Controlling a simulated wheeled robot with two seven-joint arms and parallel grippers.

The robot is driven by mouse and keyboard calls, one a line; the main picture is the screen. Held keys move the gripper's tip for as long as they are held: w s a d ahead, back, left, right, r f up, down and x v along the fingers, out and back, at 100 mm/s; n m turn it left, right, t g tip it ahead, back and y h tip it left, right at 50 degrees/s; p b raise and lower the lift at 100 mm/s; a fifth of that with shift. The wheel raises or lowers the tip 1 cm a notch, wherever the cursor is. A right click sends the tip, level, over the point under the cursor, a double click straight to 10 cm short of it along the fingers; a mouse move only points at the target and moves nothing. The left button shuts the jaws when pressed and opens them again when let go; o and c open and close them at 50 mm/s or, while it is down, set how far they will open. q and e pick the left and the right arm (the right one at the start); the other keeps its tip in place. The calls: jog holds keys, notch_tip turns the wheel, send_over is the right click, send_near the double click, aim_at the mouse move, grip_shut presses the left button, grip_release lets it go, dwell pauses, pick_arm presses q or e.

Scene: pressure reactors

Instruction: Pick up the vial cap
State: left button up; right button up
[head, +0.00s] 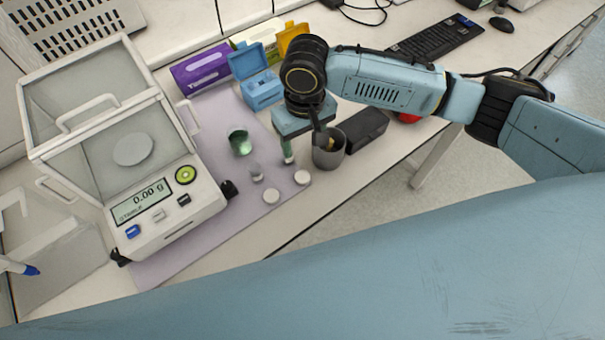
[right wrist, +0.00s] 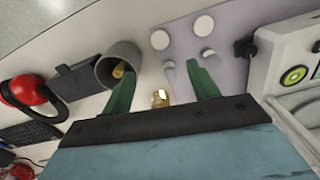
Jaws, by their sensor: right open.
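My left gripper is not seen.
A grey cup (head: 328,155) with something yellow inside stands close to the right gripper. A scale (head: 150,208) with a glass shield stands left. A green-filled beaker (head: 240,142), purple box (head: 201,69) and blue box (head: 262,90) stand behind. A brass-coloured piece (right wrist: 160,98) shows between the fingers.

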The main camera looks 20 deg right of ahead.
send_over(303, 176)
jog(key=f, duration=0.7)
jog(key=shift+w+d+f, duration=0.2)
jog(key=shift+d+f, duration=0.1)
jog(key=shift+f, duration=0.05)
jog(key=shift+s+a+f+b, duration=0.1)
jog(key=shift+a+f+b, duration=0.1)
jog(key=shift+f, duration=1.15)
jog(key=shift+s+a+f+b, duration=0.1)
jog(key=shift+a+f, duration=0.05)
jog(key=shift+f, duration=1.2)
jog(key=shift+c, duration=0.3)
jog(key=c, duration=1)
